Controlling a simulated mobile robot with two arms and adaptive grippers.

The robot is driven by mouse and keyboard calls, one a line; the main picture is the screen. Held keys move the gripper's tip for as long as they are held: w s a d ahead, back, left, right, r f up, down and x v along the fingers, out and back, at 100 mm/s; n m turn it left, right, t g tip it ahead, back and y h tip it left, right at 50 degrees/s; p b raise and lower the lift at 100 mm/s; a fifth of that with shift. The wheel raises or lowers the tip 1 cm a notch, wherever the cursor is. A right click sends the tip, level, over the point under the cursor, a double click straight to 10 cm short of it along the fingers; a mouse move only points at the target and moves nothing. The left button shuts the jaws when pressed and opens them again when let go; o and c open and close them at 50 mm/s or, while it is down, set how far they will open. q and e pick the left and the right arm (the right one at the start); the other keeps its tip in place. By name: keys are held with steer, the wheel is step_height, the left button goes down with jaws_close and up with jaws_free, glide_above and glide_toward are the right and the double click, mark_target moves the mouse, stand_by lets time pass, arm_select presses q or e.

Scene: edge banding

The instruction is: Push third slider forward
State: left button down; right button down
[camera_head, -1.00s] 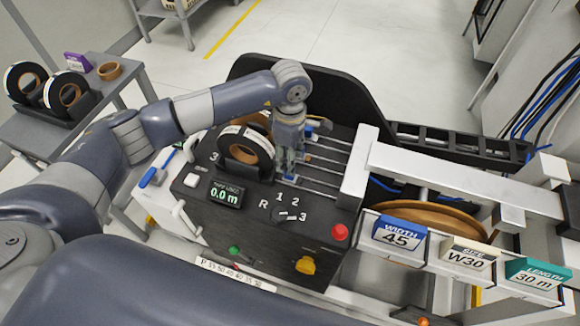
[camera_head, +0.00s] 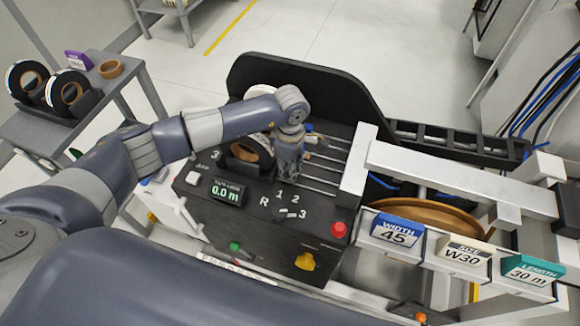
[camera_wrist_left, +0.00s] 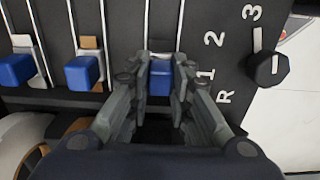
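Several blue sliders sit on parallel metal rails of the black machine panel. In the left wrist view, one blue slider (camera_wrist_left: 160,80) stands between the fingers of my left gripper (camera_wrist_left: 161,84), which hug it on both sides. Two other blue sliders, one in the middle (camera_wrist_left: 82,73) and one at the far left (camera_wrist_left: 15,70), stand free to its left. In the head view my left gripper (camera_head: 289,170) points down at the rails beside the tape roll, and it hides the held slider. One blue slider (camera_head: 309,127) shows beyond it. My right gripper is not in view.
A black dial (camera_wrist_left: 266,67) marked R, 1, 2, 3 lies to the right of the held slider. A tape roll (camera_head: 262,150) stands close left of the gripper. A red button (camera_head: 338,229) and a yellow knob (camera_head: 305,261) are at the panel's near side.

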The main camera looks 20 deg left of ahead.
arm_select(q)
steer(key=d+b, duration=0.4)
steer(key=d, duration=0.5)
steer(key=shift+s+d+f, duration=0.1)
steer(key=shift+s+d, duration=0.05)
steer(key=shift+d, duration=0.05)
steer(key=c, duration=1.4)
jaws_free()
steer(key=shift+d, duration=0.15)
steer(key=shift+c, duration=0.2)
